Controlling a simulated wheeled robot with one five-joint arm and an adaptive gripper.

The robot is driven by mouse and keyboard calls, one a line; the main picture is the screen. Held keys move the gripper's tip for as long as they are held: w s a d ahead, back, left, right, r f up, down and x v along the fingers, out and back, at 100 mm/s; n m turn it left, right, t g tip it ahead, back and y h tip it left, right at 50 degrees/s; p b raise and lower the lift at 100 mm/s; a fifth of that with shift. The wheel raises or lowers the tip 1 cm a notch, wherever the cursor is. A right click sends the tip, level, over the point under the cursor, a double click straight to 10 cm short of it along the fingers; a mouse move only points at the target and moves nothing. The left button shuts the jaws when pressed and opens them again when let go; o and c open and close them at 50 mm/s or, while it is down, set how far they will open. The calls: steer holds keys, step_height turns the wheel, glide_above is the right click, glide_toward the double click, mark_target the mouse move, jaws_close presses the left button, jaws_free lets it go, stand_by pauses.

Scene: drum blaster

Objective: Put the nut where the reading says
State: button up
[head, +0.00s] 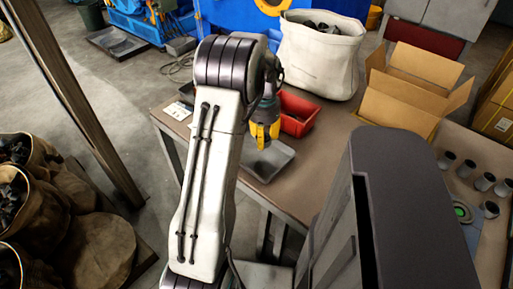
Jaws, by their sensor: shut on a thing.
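My gripper (265,135), with yellow fingers, points down at the end of my arm, above the back rim of a grey metal tray (283,167) on the table. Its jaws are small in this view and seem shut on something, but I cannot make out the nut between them. A red bin (301,110) stands just right of and behind my gripper. A white card or device (177,111) lies at the table's left corner; I cannot read anything on it.
The table (325,160) is clear right of the tray. An open cardboard box (402,97) and several grey cylinders (484,182) stand to the right. A white sack (318,60) with dark parts stands behind. A post (85,110) and brown sacks (30,210) are left.

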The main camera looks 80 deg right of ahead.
mark_target(257, 154)
steer(key=shift+w+d+f, duration=0.1)
steer(key=shift+w+f, duration=0.25)
steer(key=shift+w, duration=0.2)
steer(key=shift+w+d+f, duration=0.1)
steer(key=shift+w+f, duration=0.2)
steer(key=shift+w, duration=0.2)
steer(key=shift+f, duration=1.95)
steer(key=shift+f, duration=0.15)
steer(key=shift+f+b, duration=0.2)
steer(key=shift+b, duration=0.2)
steer(key=o, duration=1.2)
steer(key=shift+a, duration=0.1)
steer(key=shift+c, duration=0.2)
